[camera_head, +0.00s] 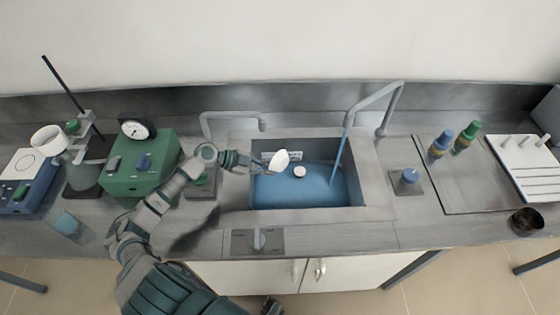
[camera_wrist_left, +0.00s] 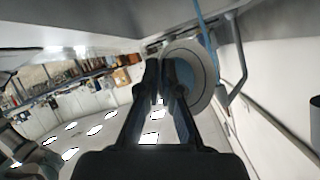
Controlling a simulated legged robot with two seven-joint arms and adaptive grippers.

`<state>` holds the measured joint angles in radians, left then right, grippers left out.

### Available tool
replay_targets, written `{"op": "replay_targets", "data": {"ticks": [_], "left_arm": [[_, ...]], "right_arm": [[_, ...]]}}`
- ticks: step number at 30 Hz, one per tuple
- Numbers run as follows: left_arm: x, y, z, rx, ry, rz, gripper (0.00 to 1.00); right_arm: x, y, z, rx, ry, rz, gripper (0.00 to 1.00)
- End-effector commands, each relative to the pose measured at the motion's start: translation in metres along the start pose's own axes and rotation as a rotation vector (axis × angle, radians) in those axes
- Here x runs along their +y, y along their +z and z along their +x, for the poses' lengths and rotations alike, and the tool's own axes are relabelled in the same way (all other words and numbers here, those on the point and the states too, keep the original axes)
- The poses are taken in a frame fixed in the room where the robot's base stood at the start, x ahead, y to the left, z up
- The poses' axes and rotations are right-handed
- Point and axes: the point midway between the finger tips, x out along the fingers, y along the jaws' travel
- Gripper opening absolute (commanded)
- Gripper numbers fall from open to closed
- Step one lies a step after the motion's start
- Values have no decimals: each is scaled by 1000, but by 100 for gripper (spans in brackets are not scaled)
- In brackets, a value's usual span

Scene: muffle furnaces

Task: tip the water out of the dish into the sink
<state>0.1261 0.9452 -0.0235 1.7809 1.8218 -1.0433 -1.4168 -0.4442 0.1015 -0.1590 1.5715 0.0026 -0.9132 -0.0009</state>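The small white dish (camera_head: 280,160) is held in the air over the left back part of the sink (camera_head: 378,190), tilted steeply onto its side. My left gripper (camera_head: 262,164) reaches in from the left and is shut on the dish. In the left wrist view, the fingers (camera_wrist_left: 163,68) overlap the edge of the dish (camera_wrist_left: 201,75), which shows as a pale disc with a bluish middle. I cannot tell if water is left in it. The basin floor looks blue. A small dark part at the bottom edge may be my right gripper (camera_head: 271,306); its fingers are unclear.
A tap (camera_head: 385,110) at the right back of the sink has a blue stream (camera_head: 339,156) falling into the basin. Another tap (camera_head: 232,115) stands at the back left. A green device (camera_head: 140,175) is left of the sink; bottles (camera_head: 440,145) stand to the right.

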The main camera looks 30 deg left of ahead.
Motion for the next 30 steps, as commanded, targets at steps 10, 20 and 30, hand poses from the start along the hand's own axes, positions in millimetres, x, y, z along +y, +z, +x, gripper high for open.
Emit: {"op": "replay_targets", "data": {"ticks": [10,20,30], "left_arm": [[-4,-6,-5,-174,6,134,0],[-5,-4,-6,-261,8,197,0],[-5,-5,-6,-278,10,210,0]], "right_arm": [[2,-9,-24,9,3,0,84],[2,-12,-34,12,3,0,84],[2,-13,-38,13,4,0,84]]}}
